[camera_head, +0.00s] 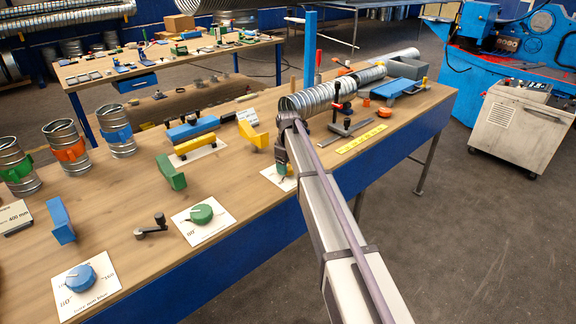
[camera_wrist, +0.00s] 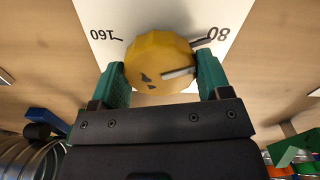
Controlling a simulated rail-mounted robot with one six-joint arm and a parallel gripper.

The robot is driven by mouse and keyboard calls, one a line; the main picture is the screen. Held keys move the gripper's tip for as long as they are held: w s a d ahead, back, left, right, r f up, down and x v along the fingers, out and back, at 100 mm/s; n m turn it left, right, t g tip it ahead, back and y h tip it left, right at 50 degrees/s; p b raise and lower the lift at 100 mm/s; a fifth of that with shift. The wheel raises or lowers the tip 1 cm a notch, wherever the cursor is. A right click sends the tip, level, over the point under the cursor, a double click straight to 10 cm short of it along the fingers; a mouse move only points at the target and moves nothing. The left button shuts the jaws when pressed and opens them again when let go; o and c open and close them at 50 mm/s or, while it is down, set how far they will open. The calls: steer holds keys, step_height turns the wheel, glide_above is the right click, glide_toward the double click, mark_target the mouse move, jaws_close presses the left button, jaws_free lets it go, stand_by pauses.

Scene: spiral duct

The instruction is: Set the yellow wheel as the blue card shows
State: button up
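The yellow wheel (camera_wrist: 158,60) sits on a white card (camera_wrist: 150,15) marked 160 at upper left and 80 at upper right in the wrist view. A white line on the wheel points right, somewhat below the 80 tick. My gripper (camera_wrist: 162,72) has its green fingers on both sides of the wheel, with no clear gap. In the head view my gripper (camera_head: 283,168) is over that card near the table's front edge and hides the wheel. I cannot make out a blue card for certain; a blue wheel (camera_head: 81,278) sits on a white card (camera_head: 105,291) with small text.
A green wheel (camera_head: 201,213) on a card and a black crank (camera_head: 151,227) lie left of my gripper. Blue, green and yellow blocks stand behind. A spiral duct (camera_head: 325,96) and a clamp (camera_head: 347,122) are to the right on the wooden table (camera_head: 120,190).

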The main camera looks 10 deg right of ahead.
steer(key=c, duration=0.4)
steer(key=shift+m, duration=0.3)
steer(key=m, duration=1)
steer(key=shift+m, duration=0.4)
stand_by(0.3)
steer(key=o, duration=0.9)
